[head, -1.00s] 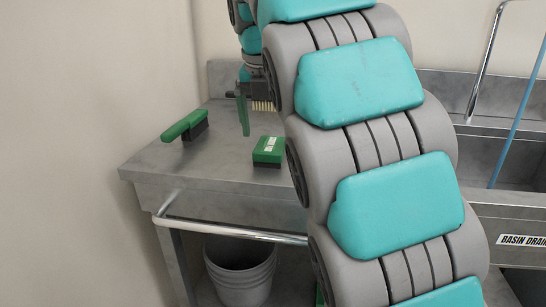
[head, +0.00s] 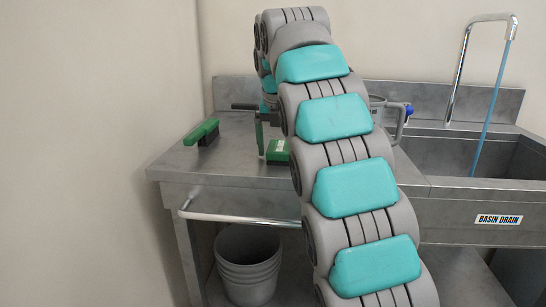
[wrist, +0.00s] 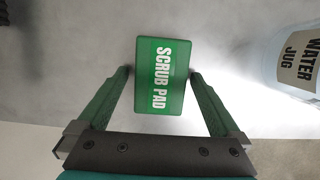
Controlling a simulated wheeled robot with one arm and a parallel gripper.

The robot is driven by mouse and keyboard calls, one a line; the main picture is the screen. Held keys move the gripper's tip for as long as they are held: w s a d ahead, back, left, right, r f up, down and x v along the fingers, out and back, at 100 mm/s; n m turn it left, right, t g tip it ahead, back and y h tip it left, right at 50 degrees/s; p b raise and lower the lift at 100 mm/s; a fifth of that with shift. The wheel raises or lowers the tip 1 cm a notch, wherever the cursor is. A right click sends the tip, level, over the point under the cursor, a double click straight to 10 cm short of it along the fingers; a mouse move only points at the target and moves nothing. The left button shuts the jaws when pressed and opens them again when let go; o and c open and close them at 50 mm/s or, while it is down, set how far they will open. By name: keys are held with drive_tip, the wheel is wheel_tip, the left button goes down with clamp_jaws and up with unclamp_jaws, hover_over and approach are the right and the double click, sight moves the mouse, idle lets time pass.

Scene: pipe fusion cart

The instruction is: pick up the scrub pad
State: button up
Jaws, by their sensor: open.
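The scrub pad is a green block with white lettering. In the head view the scrub pad (head: 277,151) lies on the steel counter, partly covered by my arm. In the wrist view the scrub pad (wrist: 160,75) lies between the tips of my two green fingers. In the head view one green finger of my gripper (head: 260,137) shows beside the pad, pointing down; the other finger is hidden.
A green-handled brush (head: 202,132) lies to the left on the counter (head: 225,165). A water jug (wrist: 295,60) stands to the right in the wrist view. A basin (head: 460,155) with a tall tap is at the right. A grey bucket (head: 247,265) stands below.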

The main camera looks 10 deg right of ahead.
drive_tip(key=shift+c, duration=0.2)
drive_tip(key=c, duration=1.3)
drive_tip(key=shift+o, duration=0.2)
drive_tip(key=shift+r, duration=0.15)
